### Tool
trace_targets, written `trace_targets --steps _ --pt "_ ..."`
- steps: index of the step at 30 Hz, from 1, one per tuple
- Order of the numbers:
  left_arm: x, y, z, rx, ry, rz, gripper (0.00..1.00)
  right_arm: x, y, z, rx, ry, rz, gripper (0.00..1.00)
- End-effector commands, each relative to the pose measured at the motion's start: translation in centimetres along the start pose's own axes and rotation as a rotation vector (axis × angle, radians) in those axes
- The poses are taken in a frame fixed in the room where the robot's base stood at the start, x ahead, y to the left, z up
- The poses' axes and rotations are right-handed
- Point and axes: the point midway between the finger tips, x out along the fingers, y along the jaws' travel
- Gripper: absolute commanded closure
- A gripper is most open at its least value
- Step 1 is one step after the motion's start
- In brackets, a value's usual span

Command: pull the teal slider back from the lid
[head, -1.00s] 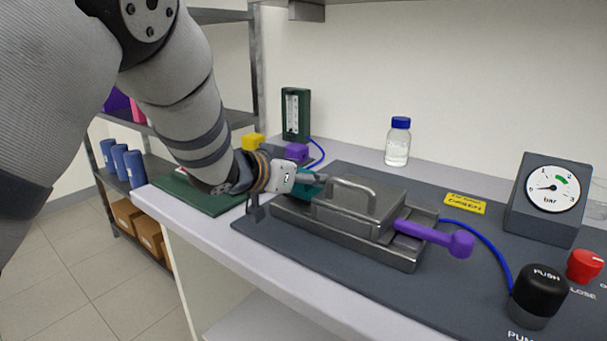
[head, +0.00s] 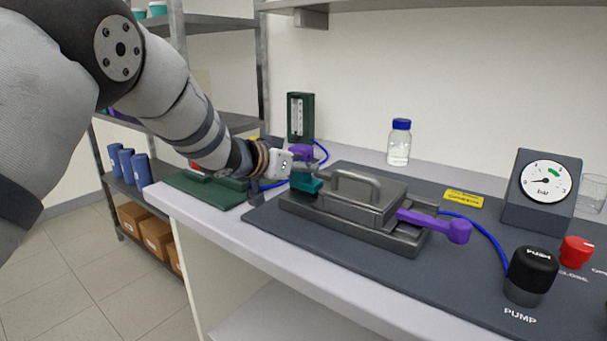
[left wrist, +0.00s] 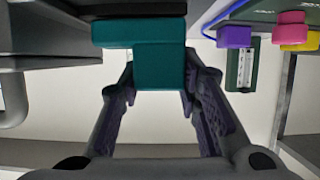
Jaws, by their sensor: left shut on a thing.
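The teal slider (head: 306,183) is at the left end of the grey metal rig, beside the lid (head: 355,200) with its arched handle. My left gripper (head: 304,169) is shut on the slider from the left and above, and hides part of it. In the left wrist view the teal slider (left wrist: 159,66) shows as a block between the two fingers (left wrist: 160,95). Grey metal of the rig lies to its left there. I cannot tell in the head view whether slider and lid touch. My right gripper is not in view.
A purple lever (head: 437,226) sticks out at the rig's right end. A black pump knob (head: 531,272), a red knob (head: 576,252) and a pressure gauge (head: 545,190) stand to the right. A bottle (head: 399,143) stands behind. A green mat (head: 207,190) lies left.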

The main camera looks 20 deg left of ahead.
Motion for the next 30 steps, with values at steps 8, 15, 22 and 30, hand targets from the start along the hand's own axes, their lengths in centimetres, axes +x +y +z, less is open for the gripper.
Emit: trace_targets --steps 8,15,22,30 --pt "-0.1 -0.3 0.2 -0.002 -0.008 -0.008 1.0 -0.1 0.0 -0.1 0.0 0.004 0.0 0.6" --pt "-0.1 -0.3 0.2 -0.001 -0.007 -0.007 0.48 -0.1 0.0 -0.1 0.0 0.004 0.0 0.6" --pt "-1.1 -0.2 0.0 0.0 -0.004 -0.006 0.48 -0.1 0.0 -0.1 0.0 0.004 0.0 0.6" --pt "-8.2 -0.3 -0.1 -0.003 -0.003 -0.008 0.48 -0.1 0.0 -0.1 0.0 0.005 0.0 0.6"
